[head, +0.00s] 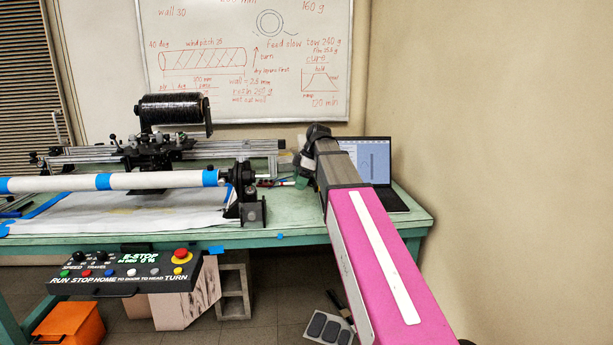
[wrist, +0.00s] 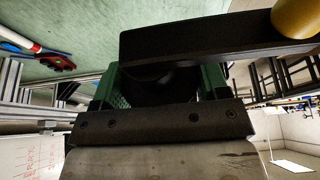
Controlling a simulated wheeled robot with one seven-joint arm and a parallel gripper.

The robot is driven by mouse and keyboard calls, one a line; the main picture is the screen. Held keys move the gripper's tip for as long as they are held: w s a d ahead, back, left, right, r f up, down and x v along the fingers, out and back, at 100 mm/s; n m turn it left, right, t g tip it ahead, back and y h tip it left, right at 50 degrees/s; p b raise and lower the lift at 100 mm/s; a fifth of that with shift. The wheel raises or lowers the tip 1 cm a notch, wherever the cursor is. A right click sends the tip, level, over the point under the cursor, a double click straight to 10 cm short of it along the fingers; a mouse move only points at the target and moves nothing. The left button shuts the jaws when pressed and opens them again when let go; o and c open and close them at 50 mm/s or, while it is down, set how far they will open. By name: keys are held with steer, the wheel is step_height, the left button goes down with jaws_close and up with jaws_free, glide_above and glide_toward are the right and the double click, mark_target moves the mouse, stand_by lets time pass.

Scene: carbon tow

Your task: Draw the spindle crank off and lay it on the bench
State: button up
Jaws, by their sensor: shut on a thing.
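The crank (wrist: 190,45) shows in the wrist view as a black bar with a rounded hub and a tan knob (wrist: 296,18) at its upper right end. My gripper (wrist: 160,82) has its green fingers shut on the hub. In the head view my gripper (head: 302,170) is over the right part of the bench (head: 290,212), right of the black spindle stand (head: 250,208). A visible gap separates my gripper from the stand. The crank cannot be made out in the head view, and no spindle shows touching it in the wrist view.
A white tube with blue bands (head: 135,181) runs left from the stand. A laptop (head: 378,170) stands right behind my arm. A control box (head: 125,272) hangs at the bench front. Small tools (wrist: 45,58) lie on the bench. Bench top right of the stand looks mostly clear.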

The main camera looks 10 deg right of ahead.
glide_above(284, 211)
steer(key=d, duration=0.1)
step_height(284, 211, down, 4)
steer(key=shift+d+f, duration=0.15)
steer(key=shift+f, duration=0.1)
steer(key=shift+f, duration=1.9)
steer(key=shift+f, duration=0.55)
steer(key=o, duration=1.1)
steer(key=shift+c, duration=0.2)
steer(key=v, duration=1)
steer(key=shift+r, duration=0.35)
steer(key=shift+d, duration=0.15)
